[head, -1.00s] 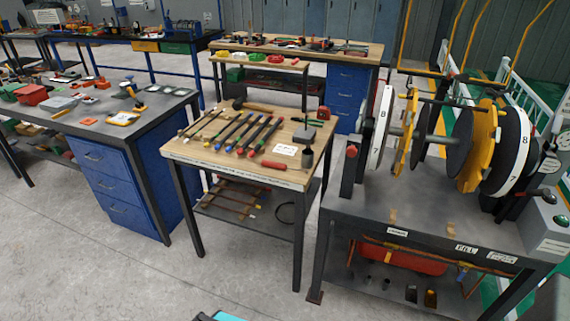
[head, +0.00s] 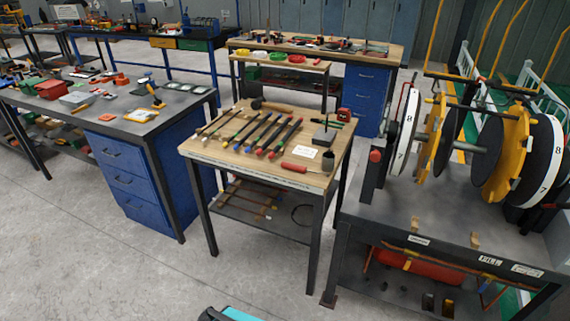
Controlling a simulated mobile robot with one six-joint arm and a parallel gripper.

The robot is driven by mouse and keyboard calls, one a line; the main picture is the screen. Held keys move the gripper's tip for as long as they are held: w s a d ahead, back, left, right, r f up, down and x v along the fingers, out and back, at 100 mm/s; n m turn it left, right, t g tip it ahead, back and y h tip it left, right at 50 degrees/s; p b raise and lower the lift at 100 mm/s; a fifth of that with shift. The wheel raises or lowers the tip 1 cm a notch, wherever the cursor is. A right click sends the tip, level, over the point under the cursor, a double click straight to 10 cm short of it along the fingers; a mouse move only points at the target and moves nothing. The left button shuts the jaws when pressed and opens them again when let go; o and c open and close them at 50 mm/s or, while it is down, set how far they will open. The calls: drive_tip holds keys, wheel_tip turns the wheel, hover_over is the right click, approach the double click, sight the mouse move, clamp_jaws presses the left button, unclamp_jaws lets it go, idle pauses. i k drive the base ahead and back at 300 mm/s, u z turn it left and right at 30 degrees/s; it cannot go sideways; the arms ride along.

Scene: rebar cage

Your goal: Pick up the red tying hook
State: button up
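A row of several dark slender tools with coloured bands or ends lies slantwise on the small wooden-topped table (head: 215,152). The rightmost tool of the row (head: 287,137) shows some red. A separate short red-handled piece (head: 295,167) lies near the table's front edge, in front of a white card. Either of these could be the red tying hook; they are too small for me to tell, and no hook tip is clear. My gripper is not in view.
A dark cup (head: 328,160) and a red tape measure (head: 344,115) are on the same table. A blue-drawer bench (head: 128,127) stands left, and a machine with large discs on a metal stand (head: 440,215) stands close right.

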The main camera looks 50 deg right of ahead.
sight(299, 169)
drive_tip(key=i, duration=0.85)
drive_tip(key=z, duration=0.05)
